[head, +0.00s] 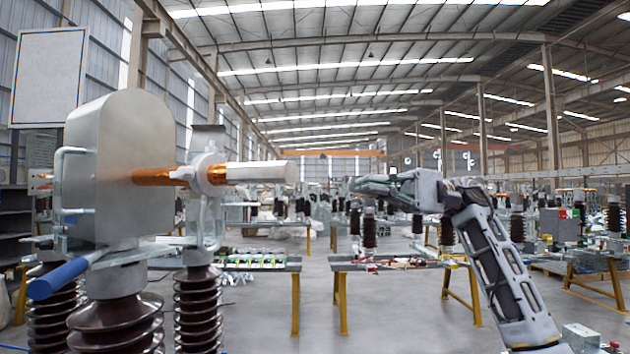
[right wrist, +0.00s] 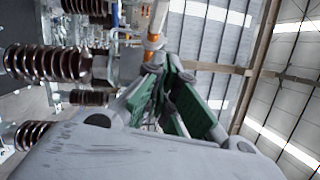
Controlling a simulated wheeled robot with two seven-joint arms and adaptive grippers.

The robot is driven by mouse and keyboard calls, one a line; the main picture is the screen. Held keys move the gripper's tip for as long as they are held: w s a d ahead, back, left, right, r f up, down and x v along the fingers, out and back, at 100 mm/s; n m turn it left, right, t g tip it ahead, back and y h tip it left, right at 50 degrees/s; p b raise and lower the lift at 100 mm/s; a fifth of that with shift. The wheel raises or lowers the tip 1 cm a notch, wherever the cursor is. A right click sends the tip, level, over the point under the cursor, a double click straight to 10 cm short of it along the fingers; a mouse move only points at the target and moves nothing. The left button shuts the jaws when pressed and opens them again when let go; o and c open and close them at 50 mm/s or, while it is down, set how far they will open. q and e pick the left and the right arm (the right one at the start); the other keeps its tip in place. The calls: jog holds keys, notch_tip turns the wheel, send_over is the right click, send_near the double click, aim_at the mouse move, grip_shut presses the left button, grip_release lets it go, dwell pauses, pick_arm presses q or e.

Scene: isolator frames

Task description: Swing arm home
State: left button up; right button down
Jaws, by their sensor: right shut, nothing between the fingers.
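The isolator's swing arm is a pale grey tube (head: 262,173) on a copper rod (head: 155,176), lying about level and pointing right from a clamp (head: 208,174) beside a big grey metal housing (head: 110,165). My right gripper (head: 360,185) is to the right of the tube's free end, apart from it in the picture, and points left. It is shut and empty. In the right wrist view its green-padded fingers (right wrist: 165,105) point up toward a pale bar with a copper band (right wrist: 153,42); whether they touch it cannot be told. My left gripper is out of view.
Brown ribbed insulators (head: 197,310) stand under the isolator at left. A blue bar (head: 65,277) sticks out at lower left. Work tables with yellow legs (head: 343,303) and parts stand behind. The space between the tube end and my right gripper looks clear.

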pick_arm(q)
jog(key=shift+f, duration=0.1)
pick_arm(e)
jog(key=shift+s+d+r+n+h, duration=0.25)
jog(key=shift+s+n+h, duration=0.1)
jog(key=shift+s+n, duration=0.15)
jog(key=shift+s+d+r+n+h, duration=0.1)
jog(key=shift+s+r+n+h, duration=0.1)
jog(key=shift+s+n+h, duration=0.2)
jog(key=shift+a, duration=0.1)
